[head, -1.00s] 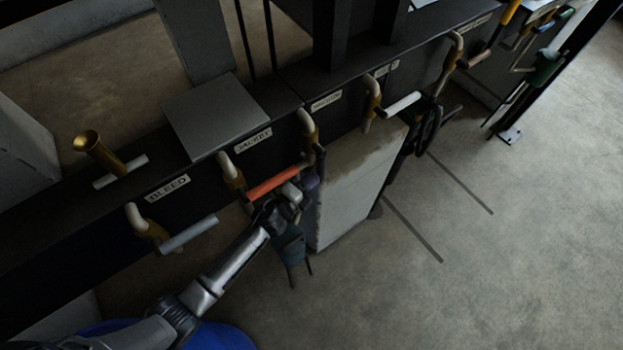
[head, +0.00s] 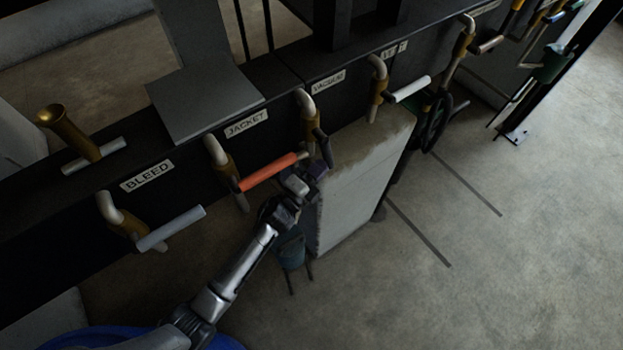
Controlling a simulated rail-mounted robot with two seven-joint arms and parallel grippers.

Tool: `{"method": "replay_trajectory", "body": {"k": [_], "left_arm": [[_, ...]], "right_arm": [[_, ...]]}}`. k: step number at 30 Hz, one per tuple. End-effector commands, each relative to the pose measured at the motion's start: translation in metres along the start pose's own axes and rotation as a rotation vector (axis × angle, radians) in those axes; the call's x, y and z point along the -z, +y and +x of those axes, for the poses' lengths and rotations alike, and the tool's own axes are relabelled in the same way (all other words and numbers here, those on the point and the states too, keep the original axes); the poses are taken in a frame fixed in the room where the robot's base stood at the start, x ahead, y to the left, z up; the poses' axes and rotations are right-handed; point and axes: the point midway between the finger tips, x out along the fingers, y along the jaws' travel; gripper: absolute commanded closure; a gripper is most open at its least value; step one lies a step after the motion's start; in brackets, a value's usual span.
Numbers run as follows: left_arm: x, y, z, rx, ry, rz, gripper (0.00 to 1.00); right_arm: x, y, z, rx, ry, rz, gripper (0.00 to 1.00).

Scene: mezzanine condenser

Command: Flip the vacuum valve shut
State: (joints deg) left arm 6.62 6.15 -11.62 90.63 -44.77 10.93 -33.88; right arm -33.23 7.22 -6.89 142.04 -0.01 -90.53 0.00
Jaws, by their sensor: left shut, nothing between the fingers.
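The valve beside the VACUUM label (head: 328,82) has a pale bent pipe, a brass body (head: 308,124) and a dark lever (head: 323,146) pointing down, away from the wall. My left gripper (head: 317,172) is shut and empty, with its fingertips just below the lever's end. I cannot tell whether they touch it. The gripper's wrist hides part of the space below. My right gripper is not in view.
The red JACKET handle (head: 268,173) lies close to my left gripper, on its left. A pale worn box (head: 355,190) stands close on the right. The BLEED handle (head: 171,228) is at left, another white handle (head: 410,89) at right. Floor at right is open.

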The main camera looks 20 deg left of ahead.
Motion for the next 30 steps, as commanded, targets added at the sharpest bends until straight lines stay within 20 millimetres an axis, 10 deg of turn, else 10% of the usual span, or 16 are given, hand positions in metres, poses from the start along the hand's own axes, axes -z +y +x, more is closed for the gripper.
{"method": "replay_trajectory", "body": {"k": [20, 30], "left_arm": [[0.003, 0.004, 0.018, 0.047, 0.000, -0.009, 1.00], [0.004, 0.007, -0.022, 0.043, -0.001, -0.008, 1.00]], "right_arm": [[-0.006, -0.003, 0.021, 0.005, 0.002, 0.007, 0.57], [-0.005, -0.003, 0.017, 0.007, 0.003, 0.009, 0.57]]}}
